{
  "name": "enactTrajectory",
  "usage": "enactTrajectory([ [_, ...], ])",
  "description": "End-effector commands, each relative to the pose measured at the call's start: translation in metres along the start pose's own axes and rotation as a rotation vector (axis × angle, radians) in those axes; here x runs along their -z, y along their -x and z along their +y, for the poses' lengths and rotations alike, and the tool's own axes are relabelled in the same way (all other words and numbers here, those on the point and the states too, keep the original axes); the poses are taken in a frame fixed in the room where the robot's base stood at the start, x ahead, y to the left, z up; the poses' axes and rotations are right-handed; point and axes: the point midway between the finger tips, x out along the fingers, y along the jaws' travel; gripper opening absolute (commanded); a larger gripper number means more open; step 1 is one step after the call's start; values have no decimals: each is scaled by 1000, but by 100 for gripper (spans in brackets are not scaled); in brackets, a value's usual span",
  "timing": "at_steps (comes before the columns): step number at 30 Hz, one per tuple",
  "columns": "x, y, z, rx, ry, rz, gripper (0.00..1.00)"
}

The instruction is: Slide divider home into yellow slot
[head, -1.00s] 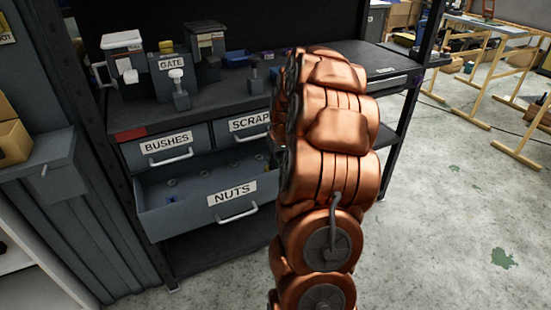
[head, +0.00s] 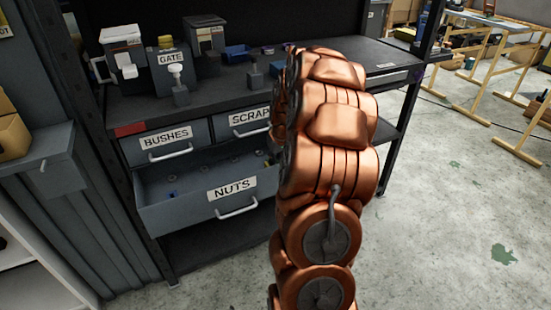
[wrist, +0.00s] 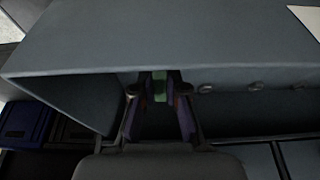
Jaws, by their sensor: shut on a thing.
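In the wrist view my gripper (wrist: 160,103) reaches up from the bottom middle, with purple showing along both fingers. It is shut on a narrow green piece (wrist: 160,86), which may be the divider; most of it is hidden. The piece is close to a grey panel (wrist: 170,42) that spans the top of the view; I cannot tell whether they touch. In the head view my copper arm hides the gripper and what it holds. I cannot make out the yellow slot in either view.
The NUTS drawer (head: 178,212) stands open below the shut BUSHES (head: 128,157) and SCRAP (head: 219,127) drawers. A unit marked GATE (head: 171,59) and small bins stand on the bench top (head: 375,57).

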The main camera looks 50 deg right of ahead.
Motion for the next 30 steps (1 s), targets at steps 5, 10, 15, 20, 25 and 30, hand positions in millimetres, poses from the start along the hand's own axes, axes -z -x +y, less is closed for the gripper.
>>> enactTrajectory([
  [5,-1,-4,0,0,0,-1,0],
  [10,-2,-7,0,0,0,0,0],
  [15,-3,-9,0,0,0,0,17],
  [20,-3,-9,0,0,0,0,34],
  [25,-3,-9,0,0,0,0,41],
  [30,-3,-8,0,0,0,0,41],
])
